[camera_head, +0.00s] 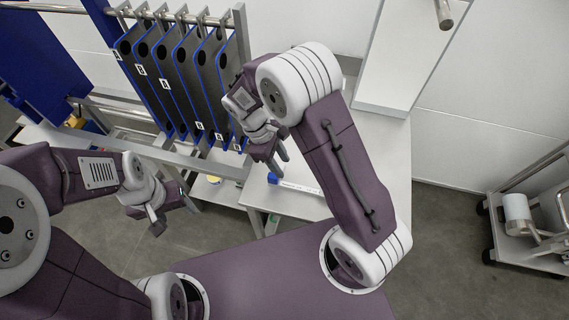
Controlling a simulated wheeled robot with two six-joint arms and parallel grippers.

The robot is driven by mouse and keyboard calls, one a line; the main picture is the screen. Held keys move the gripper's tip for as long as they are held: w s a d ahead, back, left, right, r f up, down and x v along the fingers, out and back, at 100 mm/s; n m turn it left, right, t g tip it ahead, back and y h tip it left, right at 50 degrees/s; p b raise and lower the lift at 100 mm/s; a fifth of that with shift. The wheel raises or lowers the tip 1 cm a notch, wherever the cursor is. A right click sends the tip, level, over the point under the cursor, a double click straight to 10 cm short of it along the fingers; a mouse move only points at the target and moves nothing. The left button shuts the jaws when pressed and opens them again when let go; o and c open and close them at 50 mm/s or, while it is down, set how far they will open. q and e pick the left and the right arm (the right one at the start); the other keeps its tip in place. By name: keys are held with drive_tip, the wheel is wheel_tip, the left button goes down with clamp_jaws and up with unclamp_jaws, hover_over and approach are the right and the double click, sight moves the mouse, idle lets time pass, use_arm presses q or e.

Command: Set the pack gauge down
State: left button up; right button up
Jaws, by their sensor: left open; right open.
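A small gauge-like item with a blue end (273,178) and a pale strip running to the right lies on the white table; I take it for the pack gauge. My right gripper (280,164) is open just above and beside its blue end, and I see nothing between the fingers. Whether a finger touches the item I cannot tell. My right forearm hides the far end of the strip. My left gripper (175,219) is open and empty, over the floor in front of the rack.
Several dark, blue-edged plates (180,80) with letter tags hang in a metal rack (243,45) at upper left. The white table (397,165) has bare surface around my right arm. A cart (530,235) with a white roll stands at far right. Grey floor (450,220) lies between.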

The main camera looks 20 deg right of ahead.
drive_tip(key=s+d+r+m+t+y, duration=0.3)
drive_tip(key=s+d+m, duration=0.3)
drive_tip(key=m, duration=0.5)
drive_tip(key=s+r, duration=0.1)
drive_tip(key=s, duration=0.1)
drive_tip(key=shift+s+r+m+y, duration=0.25)
drive_tip(key=shift+s+m+y, duration=0.05)
drive_tip(key=shift+s+y, duration=0.1)
